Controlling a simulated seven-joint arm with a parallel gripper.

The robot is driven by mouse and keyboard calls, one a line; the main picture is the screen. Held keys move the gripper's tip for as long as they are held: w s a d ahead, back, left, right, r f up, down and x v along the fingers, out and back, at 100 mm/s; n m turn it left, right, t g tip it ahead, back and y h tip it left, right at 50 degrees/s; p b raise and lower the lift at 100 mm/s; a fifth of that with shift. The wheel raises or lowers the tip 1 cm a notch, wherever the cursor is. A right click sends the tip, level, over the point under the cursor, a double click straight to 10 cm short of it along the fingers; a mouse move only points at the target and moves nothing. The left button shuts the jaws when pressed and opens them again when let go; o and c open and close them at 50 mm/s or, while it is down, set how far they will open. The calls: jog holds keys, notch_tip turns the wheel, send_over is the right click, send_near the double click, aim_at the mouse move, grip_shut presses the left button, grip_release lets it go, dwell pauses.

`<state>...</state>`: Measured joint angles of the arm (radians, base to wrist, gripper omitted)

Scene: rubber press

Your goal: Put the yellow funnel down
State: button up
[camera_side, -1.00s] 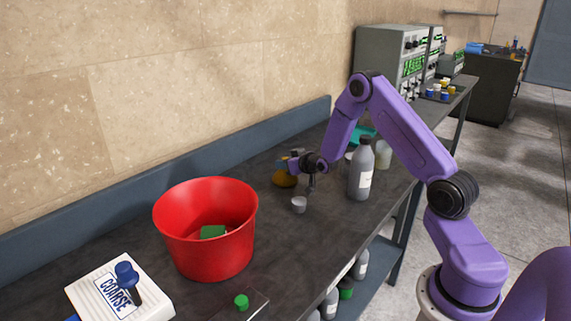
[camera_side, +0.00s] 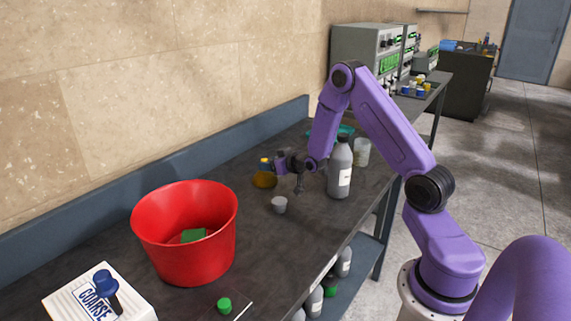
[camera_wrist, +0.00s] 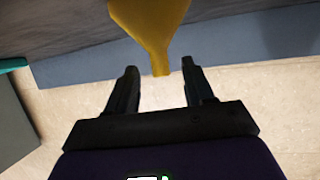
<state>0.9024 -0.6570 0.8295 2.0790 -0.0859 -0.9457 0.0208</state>
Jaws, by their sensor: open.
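The yellow funnel (camera_side: 264,180) stands on the dark bench, wide end down, left of the small pale cup and near the back wall. In the wrist view the funnel (camera_wrist: 152,18) shows at the top, its narrow stem pointing toward my gripper (camera_wrist: 160,67). The fingers are apart, and the stem's end lies between the fingertips in the picture with a gap on both sides. In the side view my gripper (camera_side: 274,162) is just above and right of the funnel. The fingertips are too small there to make out.
A small pale cup (camera_side: 279,205) stands in front of my gripper. A grey bottle (camera_side: 340,168) and a clear beaker (camera_side: 362,152) stand to its right. A red bucket (camera_side: 185,250) holding a green block (camera_side: 192,236) is at the left. Bench between bucket and cup is clear.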

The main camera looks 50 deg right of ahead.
jog(key=v, duration=0.8)
jog(key=s+a+r+n+g+y, duration=0.1)
jog(key=s+a+n+g+y, duration=0.3)
jog(key=a, duration=0.8)
jog(key=s+a+r+n+g+y, duration=0.1)
jog(key=s+a+r+n+g, duration=0.15)
jog(key=s+a, duration=0.6)
jog(key=s+a+r+n+g, duration=0.1)
jog(key=s+n+g, duration=0.1)
jog(key=s, duration=0.5)
jog(key=s+a+r+n+g+h, duration=0.1)
jog(key=s+a+n+g, duration=0.1)
jog(key=s, duration=0.5)
jog(key=s+a+r+n+g+h, duration=0.1)
jog(key=s+a+r+n+g, duration=0.1)
jog(key=s+n, duration=0.2)
jog(key=s, duration=0.3)
jog(key=shift+g, duration=0.35)
jog(key=shift+s, duration=0.1)
